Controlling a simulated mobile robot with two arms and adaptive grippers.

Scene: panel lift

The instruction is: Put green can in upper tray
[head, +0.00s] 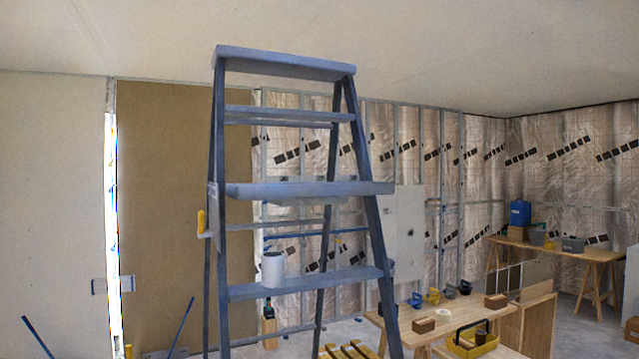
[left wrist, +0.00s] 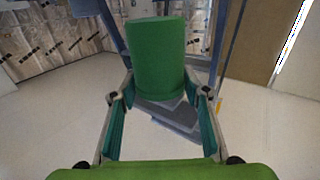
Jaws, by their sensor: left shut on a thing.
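A green can (left wrist: 157,58) is between the fingertips of my left gripper (left wrist: 160,100) in the left wrist view. The gripper is shut on the can, which looks upright. Blue-grey ladder parts (left wrist: 172,122) show behind and below the can. In the head view, a blue-grey stepladder stands in the middle, with a wide upper tray (head: 310,189) at mid height that looks bare. A lower step (head: 310,284) holds a white can (head: 272,268). The green can and both grippers are out of the head view.
A narrower step (head: 290,113) and the ladder's top cap (head: 285,63) are above the tray. A wooden bench (head: 455,320) with blocks and a yellow tote (head: 475,345) stands right of the ladder. A trestle table (head: 570,249) is at the far right.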

